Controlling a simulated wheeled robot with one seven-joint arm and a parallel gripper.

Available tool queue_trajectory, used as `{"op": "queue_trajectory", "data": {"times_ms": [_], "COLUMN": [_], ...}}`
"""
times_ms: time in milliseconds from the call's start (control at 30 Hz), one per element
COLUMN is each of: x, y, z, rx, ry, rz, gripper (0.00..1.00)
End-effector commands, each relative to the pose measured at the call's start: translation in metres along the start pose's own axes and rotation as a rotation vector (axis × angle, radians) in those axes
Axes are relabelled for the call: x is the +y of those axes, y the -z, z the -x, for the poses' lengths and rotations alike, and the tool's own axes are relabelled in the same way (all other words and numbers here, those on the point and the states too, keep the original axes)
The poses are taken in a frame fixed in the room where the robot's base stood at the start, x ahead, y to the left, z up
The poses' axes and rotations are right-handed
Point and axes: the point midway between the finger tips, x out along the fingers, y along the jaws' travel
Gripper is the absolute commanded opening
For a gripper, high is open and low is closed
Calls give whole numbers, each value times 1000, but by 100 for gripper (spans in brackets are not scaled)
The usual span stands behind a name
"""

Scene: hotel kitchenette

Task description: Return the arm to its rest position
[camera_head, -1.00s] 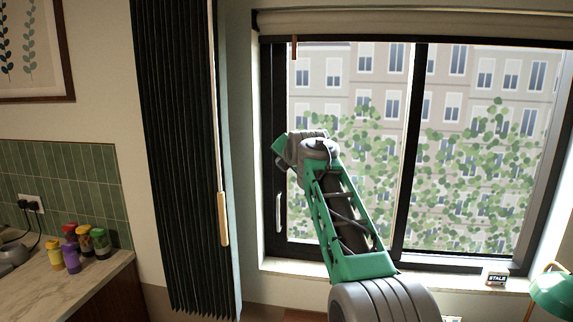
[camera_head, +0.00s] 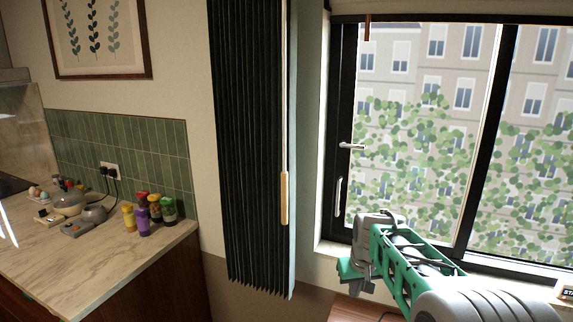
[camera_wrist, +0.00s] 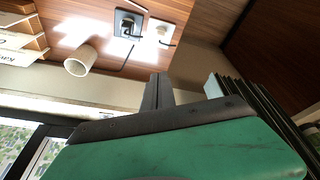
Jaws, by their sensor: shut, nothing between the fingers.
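My arm (camera_head: 415,270) reaches from the lower right of the head view, low in front of the window. Its green and grey end points left and down, below the sill. The fingertips are hard to make out there. In the wrist view my gripper (camera_wrist: 158,90) has its two dark fingers together, with nothing between them. Its green housing fills the lower part of that view. No contact with anything around it is visible.
A window (camera_head: 430,140) with a handle stands behind my arm. A dark pleated curtain (camera_head: 250,150) hangs left of it. A marble counter (camera_head: 90,265) with several coloured jars is farther left. The wrist view shows a pale cup (camera_wrist: 80,62) and sockets (camera_wrist: 130,25).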

Motion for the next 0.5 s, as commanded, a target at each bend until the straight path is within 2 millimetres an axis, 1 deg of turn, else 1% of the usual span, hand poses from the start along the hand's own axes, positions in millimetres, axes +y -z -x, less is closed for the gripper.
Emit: {"op": "queue_trajectory", "data": {"times_ms": [33, 67, 100, 167, 200, 233, 300, 367, 400, 433, 500], "x": [-8, -13, -19, -27, -33, -37, -44, -48, -50, -50, -50], "y": [-44, -69, -103, -150, -181, -202, -237, -252, -255, -252, -238], "z": [0, 1, 3, 9, 13, 17, 26, 36, 44, 51, 71], "rx": [-64, -99, -142, -191, -213, -223, -217, -186, -154, -122, -41], "ry": [6, 8, 9, 11, 12, 12, 12, 11, 10, 9, 6], "rz": [-68, -101, -132, -137, -133, -130, -123, -115, -110, -107, -101], "gripper": [0, 0, 0, 0, 0, 0, 0, 0, 0, 0, 0]}}
